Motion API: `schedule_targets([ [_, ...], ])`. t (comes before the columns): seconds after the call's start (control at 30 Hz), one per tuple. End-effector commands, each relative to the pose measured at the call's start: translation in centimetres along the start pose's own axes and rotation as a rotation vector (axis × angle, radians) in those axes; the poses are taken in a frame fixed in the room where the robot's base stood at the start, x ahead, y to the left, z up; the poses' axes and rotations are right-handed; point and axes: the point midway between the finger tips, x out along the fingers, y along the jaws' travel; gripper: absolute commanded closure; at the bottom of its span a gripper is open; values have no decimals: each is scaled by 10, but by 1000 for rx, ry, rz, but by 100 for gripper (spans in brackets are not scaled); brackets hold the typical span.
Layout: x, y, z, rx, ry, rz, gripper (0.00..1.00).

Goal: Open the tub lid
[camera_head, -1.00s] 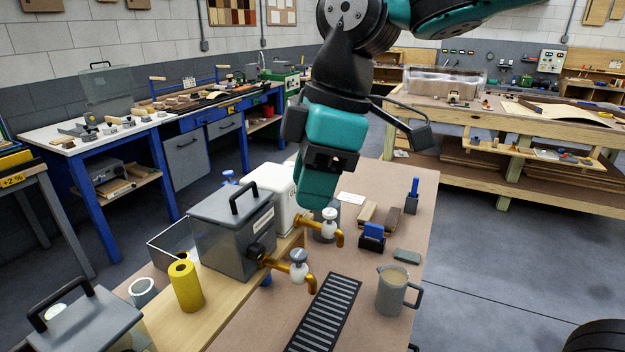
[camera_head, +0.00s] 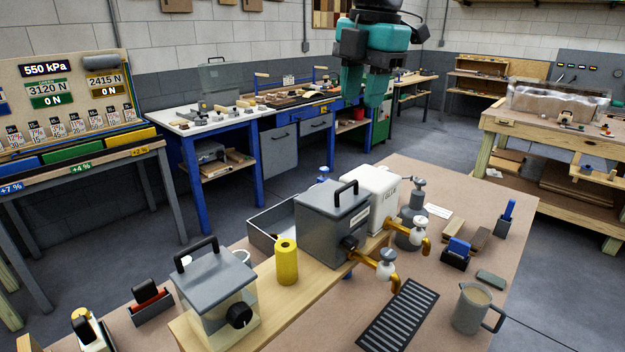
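Three lidded boxes could be the tub; I cannot tell which one is meant. A grey box (camera_head: 325,238) stands mid-bench, its flat lid (camera_head: 337,197) down under a black loop handle. A clear-walled box (camera_head: 232,312) with a black knob stands front left; its grey lid (camera_head: 215,279) also lies flat and has a black handle. A similar greyish box (camera_head: 222,88) stands on the far white-topped bench. My gripper (camera_head: 363,104) hangs fingers-down, high in the picture above and beyond the grey box, touching nothing. Its two teal fingers look apart, with nothing between them.
A white container (camera_head: 378,190), brass taps (camera_head: 385,268), a yellow cylinder (camera_head: 286,262) and an open metal tray (camera_head: 270,222) crowd the grey box. A jug (camera_head: 470,308) and black grate (camera_head: 398,315) lie right. Open floor (camera_head: 110,225) lies behind.

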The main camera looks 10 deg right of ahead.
Motion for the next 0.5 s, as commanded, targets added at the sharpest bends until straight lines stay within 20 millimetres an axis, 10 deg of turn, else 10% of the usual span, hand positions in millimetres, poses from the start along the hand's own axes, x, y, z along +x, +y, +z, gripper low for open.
schedule_targets([
  [0.17,-1,4,12,-62,-11,-9,64],
  [0.5,63,3,11,-63,-10,-14,64],
])
